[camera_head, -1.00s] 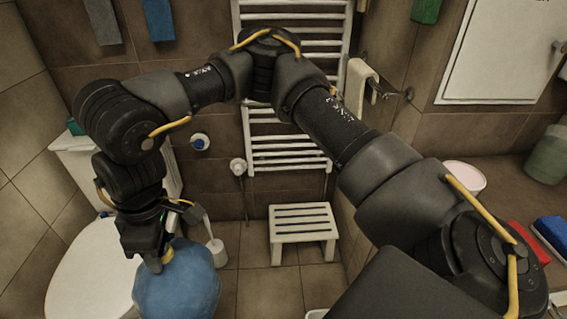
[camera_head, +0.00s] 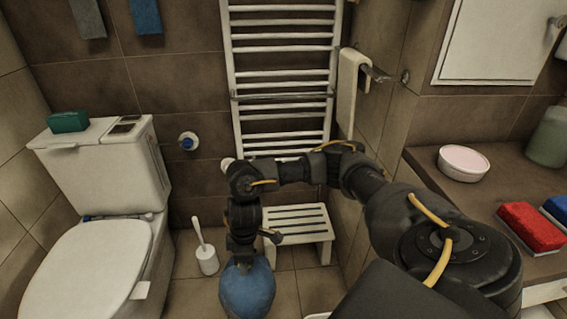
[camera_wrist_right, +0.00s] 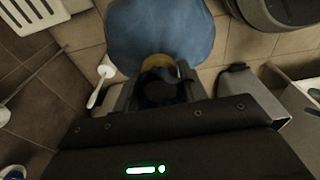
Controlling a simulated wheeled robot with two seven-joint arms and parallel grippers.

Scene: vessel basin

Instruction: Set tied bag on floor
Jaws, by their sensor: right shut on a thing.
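The tied bag (camera_head: 247,291) is round and blue. In the head view it hangs or rests low, in front of the white step stool and over the tiled floor; I cannot tell whether it touches the floor. My right gripper (camera_head: 243,262) is above it, pointing down, and shut on its top. In the right wrist view the bag (camera_wrist_right: 160,32) fills the top middle, with a yellow tie (camera_wrist_right: 158,61) at its neck between the fingers (camera_wrist_right: 157,85). My left gripper is not in view.
A white toilet (camera_head: 90,265) stands at the left, with a toilet brush (camera_head: 207,258) beside it. A white step stool (camera_head: 298,226) is behind my right gripper. A counter (camera_head: 430,160) with a bowl and brushes is at the right. Floor tiles show around the bag.

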